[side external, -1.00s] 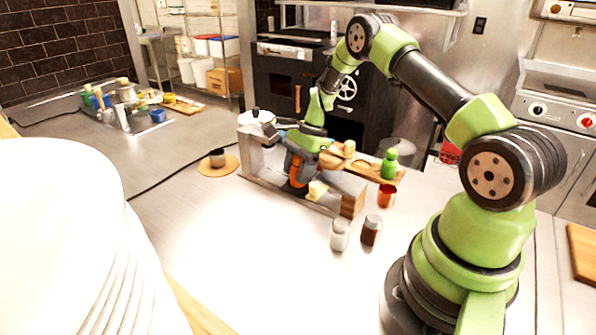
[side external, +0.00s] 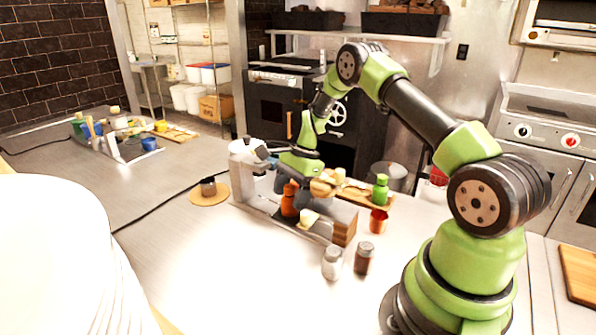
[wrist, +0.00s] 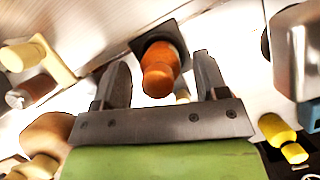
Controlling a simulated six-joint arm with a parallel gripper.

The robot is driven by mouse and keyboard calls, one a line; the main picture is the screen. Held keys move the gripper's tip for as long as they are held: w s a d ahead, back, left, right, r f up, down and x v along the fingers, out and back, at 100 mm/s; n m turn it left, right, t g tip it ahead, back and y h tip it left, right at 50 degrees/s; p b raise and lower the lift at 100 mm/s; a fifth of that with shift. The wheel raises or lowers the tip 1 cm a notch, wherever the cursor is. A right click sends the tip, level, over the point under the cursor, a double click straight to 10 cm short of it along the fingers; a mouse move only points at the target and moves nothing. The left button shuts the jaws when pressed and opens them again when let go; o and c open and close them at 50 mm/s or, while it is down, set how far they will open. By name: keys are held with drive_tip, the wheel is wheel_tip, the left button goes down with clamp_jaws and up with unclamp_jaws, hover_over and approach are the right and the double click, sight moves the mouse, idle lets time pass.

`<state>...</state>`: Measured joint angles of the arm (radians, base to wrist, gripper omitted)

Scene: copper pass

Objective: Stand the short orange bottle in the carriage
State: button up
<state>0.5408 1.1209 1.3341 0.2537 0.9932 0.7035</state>
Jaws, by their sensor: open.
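The short orange bottle (side external: 289,201) stands upright in the long metal-sided holder (side external: 316,238) on the counter. In the wrist view the orange bottle (wrist: 160,66) has its base on a dark square seat (wrist: 178,29), which I take to be the carriage. My gripper (wrist: 161,62) is open, with one finger on each side of the bottle and visible gaps between them. In the side view my gripper (side external: 300,188) is just behind and beside the bottle, and its fingers are partly hidden.
A cream bottle (side external: 308,219) is close in front of the orange one. A wooden block (side external: 345,227) ends the holder. A white shaker (side external: 332,263), brown shaker (side external: 363,258), red cup (side external: 379,221) and green bottle (side external: 381,188) stand to the right.

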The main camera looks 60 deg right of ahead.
drive_tip(key=v, duration=1)
wheel_tip(320, 180, up, 8)
drive_tip(key=n+h, duration=0.1)
drive_tip(key=n, duration=0.2)
hover_over(295, 212)
drive_tip(key=s+a+r+n+t+h, duration=0.1)
drive_tip(key=s+a+r+n+t, duration=0.1)
drive_tip(key=s+a+r+n, duration=0.5)
drive_tip(key=s+a+r+n+t, duration=0.2)
drive_tip(key=s+a+n, duration=0.5)
drive_tip(key=s, duration=0.5)
drive_tip(key=shift+s+a+r+n+t, duration=0.15)
drive_tip(key=shift+a+n+t, duration=0.15)
drive_tip(key=shift+a+t, duration=0.55)
